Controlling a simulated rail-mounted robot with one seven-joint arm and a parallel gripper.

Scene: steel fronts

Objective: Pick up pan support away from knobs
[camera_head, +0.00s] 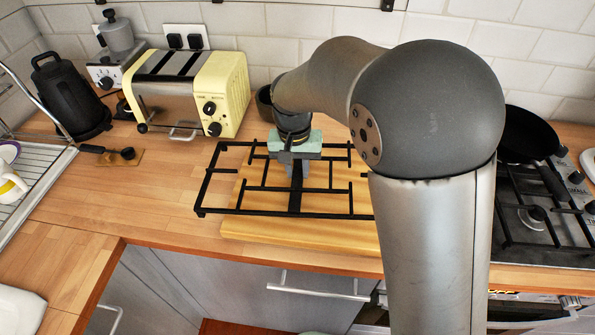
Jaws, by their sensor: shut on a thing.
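A black metal pan support (262,211) is at the middle of the view, over a wooden board (300,238) on the counter. Its left end reaches past the board's left edge. My gripper (296,176) points down and is shut on a bar of the pan support near its middle. I cannot tell whether the pan support is lifted clear of the board or touches it. My arm hides the right part of the pan support. The hob (540,215) is at the right, with its knobs (575,178) along its right side.
A yellow toaster (222,92) stands at the back left, beside a black kettle (68,95). A dish rack (40,172) is at the far left. A black pan (527,135) sits on the hob.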

